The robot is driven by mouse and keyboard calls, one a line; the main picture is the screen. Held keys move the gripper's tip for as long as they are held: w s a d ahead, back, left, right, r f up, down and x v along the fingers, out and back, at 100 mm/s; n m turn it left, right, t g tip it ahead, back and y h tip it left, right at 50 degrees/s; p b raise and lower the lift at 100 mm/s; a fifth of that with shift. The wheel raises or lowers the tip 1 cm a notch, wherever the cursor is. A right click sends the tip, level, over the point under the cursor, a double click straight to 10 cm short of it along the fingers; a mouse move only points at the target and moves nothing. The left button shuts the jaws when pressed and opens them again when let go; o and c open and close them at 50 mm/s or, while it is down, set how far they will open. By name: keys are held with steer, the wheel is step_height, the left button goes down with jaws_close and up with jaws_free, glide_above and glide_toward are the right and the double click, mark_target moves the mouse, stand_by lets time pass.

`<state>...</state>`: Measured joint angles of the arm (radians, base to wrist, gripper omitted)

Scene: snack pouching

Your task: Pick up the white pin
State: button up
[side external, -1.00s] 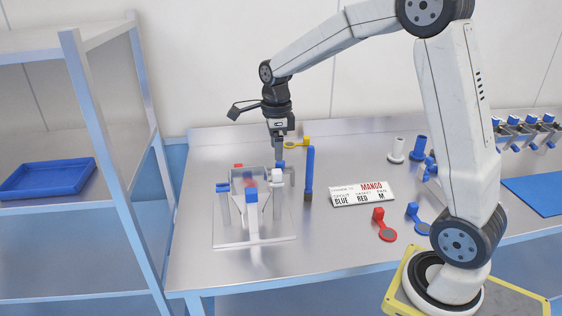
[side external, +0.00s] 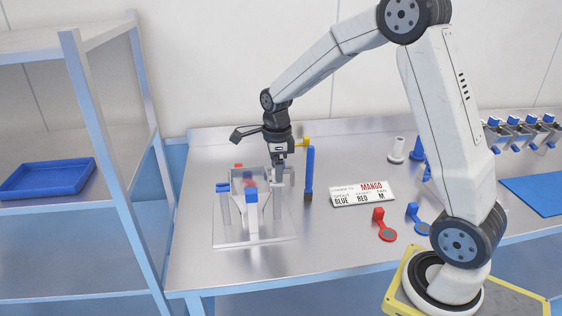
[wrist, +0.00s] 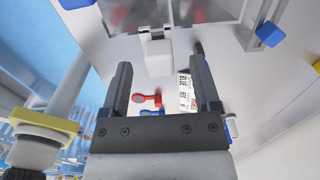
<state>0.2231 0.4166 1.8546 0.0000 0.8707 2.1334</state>
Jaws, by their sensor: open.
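The white pin (wrist: 158,60) shows in the wrist view as a pale block between the fingers of my gripper (wrist: 161,72), with bare space on both sides. My gripper (side external: 279,178) is open and points down over the right post of the metal fixture (side external: 230,238) in the side view. There its fingers hide the pin's white top. The fixture also carries a blue-topped post (side external: 224,187) at left, a blue block (side external: 251,196) in front and a red piece (side external: 250,183) in the middle.
A tall blue bar (side external: 310,170) stands close to the right of my gripper. The front left table is clear.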

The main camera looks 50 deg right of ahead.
steer(key=shift+f, duration=0.95)
jaws_close()
